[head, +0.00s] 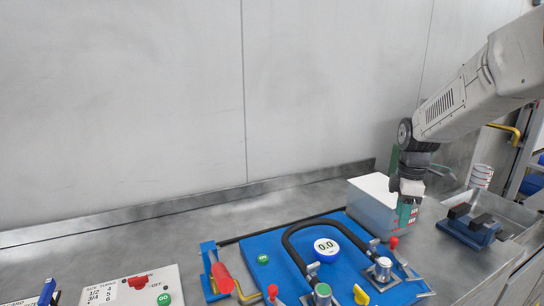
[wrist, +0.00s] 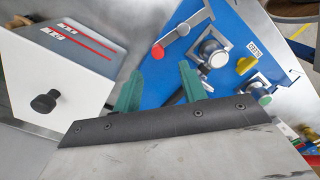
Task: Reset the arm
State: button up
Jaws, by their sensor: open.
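My gripper (head: 407,212) hangs at the right in the head view, in front of the white-topped box (head: 372,208) and above the right back part of the blue board (head: 290,262). In the wrist view the two green fingers of my gripper (wrist: 160,88) stand apart with nothing between them. Beyond them lies the blue board (wrist: 225,25) with silver fittings, a red knob (wrist: 158,52) and a yellow handle (wrist: 246,65). The white box with a black knob (wrist: 60,75) is at the left there. I cannot tell how high the fingers are above the board.
A blue vise (head: 470,228) stands at the right. A white panel (head: 135,288) lies at front left.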

jog(key=s+a+r+m, duration=0.2)
jog(key=s+a+m, duration=0.1)
jog(key=s, duration=0.7)
jog(key=s+a+r+m+t, duration=0.1)
jog(key=s+a+r+m, duration=0.2)
jog(key=s+m, duration=0.3)
jog(key=s+a+r+m, duration=0.2)
jog(key=s+a+m, duration=0.2)
jog(key=s, duration=1)
jog(key=shift+s+a+r, duration=0.15)
jog(key=shift+a+r, duration=0.05)
jog(key=shift+a, duration=0.55)
